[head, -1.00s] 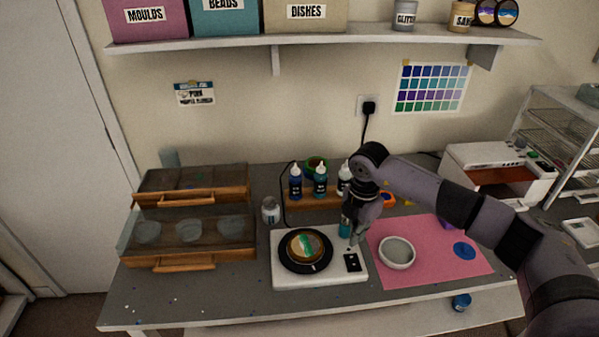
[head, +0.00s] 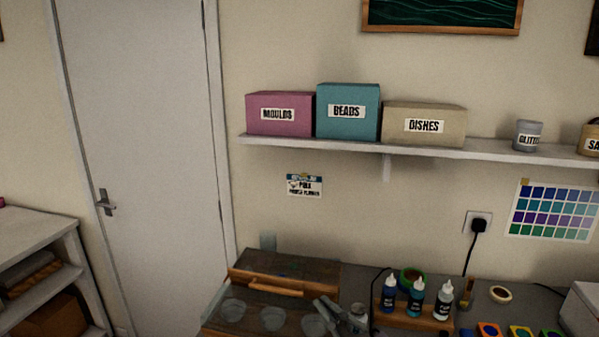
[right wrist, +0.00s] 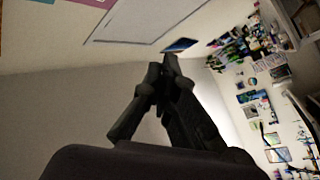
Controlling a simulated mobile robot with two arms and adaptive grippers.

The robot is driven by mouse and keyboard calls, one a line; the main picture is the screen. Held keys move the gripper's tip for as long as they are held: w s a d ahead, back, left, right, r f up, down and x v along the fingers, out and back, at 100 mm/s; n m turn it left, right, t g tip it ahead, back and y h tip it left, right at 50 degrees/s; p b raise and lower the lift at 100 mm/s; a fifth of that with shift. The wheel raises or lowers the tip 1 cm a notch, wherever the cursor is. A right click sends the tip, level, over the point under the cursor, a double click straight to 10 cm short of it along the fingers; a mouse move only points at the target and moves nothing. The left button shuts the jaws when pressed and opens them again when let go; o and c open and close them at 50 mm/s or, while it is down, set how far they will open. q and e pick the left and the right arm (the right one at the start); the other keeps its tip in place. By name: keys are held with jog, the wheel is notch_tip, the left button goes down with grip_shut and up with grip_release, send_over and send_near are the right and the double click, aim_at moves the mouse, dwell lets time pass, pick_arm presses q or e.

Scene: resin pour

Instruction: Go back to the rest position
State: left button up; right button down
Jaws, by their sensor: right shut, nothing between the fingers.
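My left gripper is in neither view.
Dropper bottles (head: 416,299) stand in a wooden rack (head: 399,318), right of my gripper. A roll of tape (head: 500,294) lies farther right. A wall shelf (head: 350,147) holds boxes and jars above the bench. A door (head: 140,150) is at left.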

jog(key=d+f+m+t+h, duration=0.2)
jog(key=d+f+m+h, duration=0.5)
jog(key=d+m+h, duration=0.45)
jog(key=s+d+f+m+g+h, duration=0.2)
jog(key=s+d+f+g+h, duration=0.15)
jog(key=s+f+g, duration=0.35)
jog(key=s+f+g+y, duration=0.1)
jog(key=s+f+g, duration=0.4)
jog(key=s, duration=0.4)
jog(key=s+f+g+y, duration=0.1)
jog(key=s+f+g, duration=0.1)
jog(key=s+f, duration=0.65)
jog(key=s+f+g+b, duration=0.1)
jog(key=s+f+b, duration=0.1)
jog(key=f, duration=1.3)
jog(key=s+f+g+b, duration=0.1)
jog(key=f+b, duration=0.1)
jog(key=f, duration=1.2)
jog(key=s+d+f+g+b, duration=0.1)
jog(key=s+d+f+b, duration=0.2)
jog(key=s+f, duration=1.4)
notch_tip(320, 180, down, 3)
jog(key=shift+r+n+h+b, duration=0.15)
jog(key=shift+n+h+b, duration=0.15)
jog(key=shift+n+b, duration=0.15)
